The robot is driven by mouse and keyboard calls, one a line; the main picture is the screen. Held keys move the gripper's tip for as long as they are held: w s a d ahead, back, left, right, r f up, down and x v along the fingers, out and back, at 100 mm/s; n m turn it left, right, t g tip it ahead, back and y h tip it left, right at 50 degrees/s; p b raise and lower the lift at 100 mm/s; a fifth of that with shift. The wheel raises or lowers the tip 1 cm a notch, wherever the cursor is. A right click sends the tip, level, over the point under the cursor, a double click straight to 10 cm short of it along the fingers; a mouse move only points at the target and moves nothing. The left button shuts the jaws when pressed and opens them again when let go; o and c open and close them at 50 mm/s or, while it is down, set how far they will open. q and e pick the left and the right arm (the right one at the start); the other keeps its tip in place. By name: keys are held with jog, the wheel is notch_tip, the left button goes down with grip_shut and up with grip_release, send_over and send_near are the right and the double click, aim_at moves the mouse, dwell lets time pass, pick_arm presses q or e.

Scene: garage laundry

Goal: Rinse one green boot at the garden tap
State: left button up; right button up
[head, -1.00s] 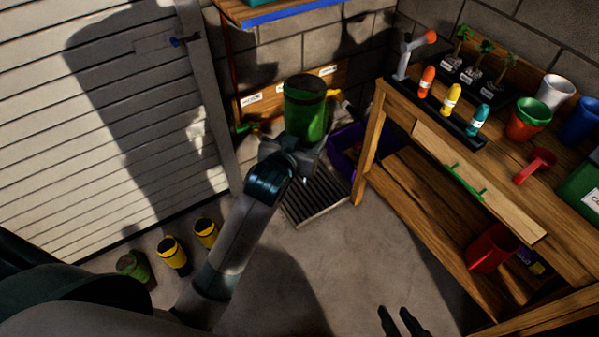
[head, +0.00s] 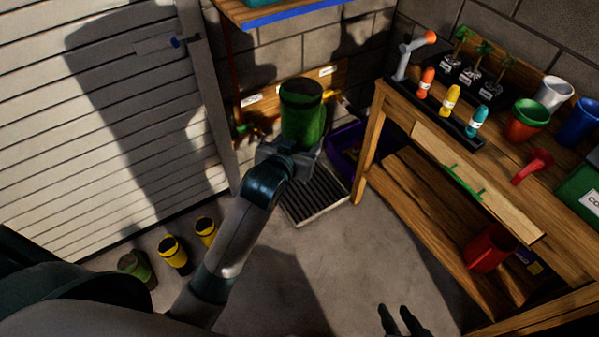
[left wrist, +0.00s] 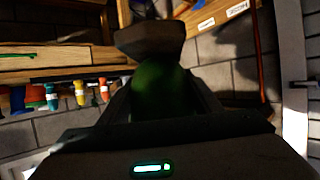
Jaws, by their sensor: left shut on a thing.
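A green boot (head: 302,112) with a dark band near its top is held in my left gripper (head: 288,153), above the drain grate by the wall. It also shows in the left wrist view (left wrist: 162,92), dark and between the fingers. The garden tap is hard to make out; a yellow fitting (head: 331,97) shows just right of the boot at the wall board. Another green boot (head: 135,267) stands on the floor at the lower left, with brownish marks. My right gripper (head: 401,320) is at the bottom edge, its two fingers apart and empty.
Two yellow boots (head: 174,254) stand by the shutter. The drain grate (head: 316,194) lies below the held boot, with a purple bin (head: 345,147) beside it. A wooden bench (head: 369,148) with pots and bottles fills the right. The middle floor is clear.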

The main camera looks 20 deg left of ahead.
pick_arm(q)
jog(key=shift+s+d+r+p, duration=0.2)
jog(key=shift+s+d+p, duration=0.35)
jog(key=shift+s+d, duration=0.35)
jog(key=shift+s+d+p, duration=0.25)
jog(key=shift+s+d, duration=0.2)
jog(key=shift+s, duration=0.3)
jog(key=shift+s+d+p, duration=0.3)
jog(key=shift+s+d, duration=0.2)
jog(key=shift+s, duration=0.25)
jog(key=shift+s+d+p, duration=0.25)
jog(key=shift+s+d, duration=0.2)
jog(key=shift+s, duration=0.3)
jog(key=s+d+r+p, duration=0.3)
jog(key=s+r+p, duration=0.1)
jog(key=p, duration=0.1)
dwell(0.4)
dwell(0.7)
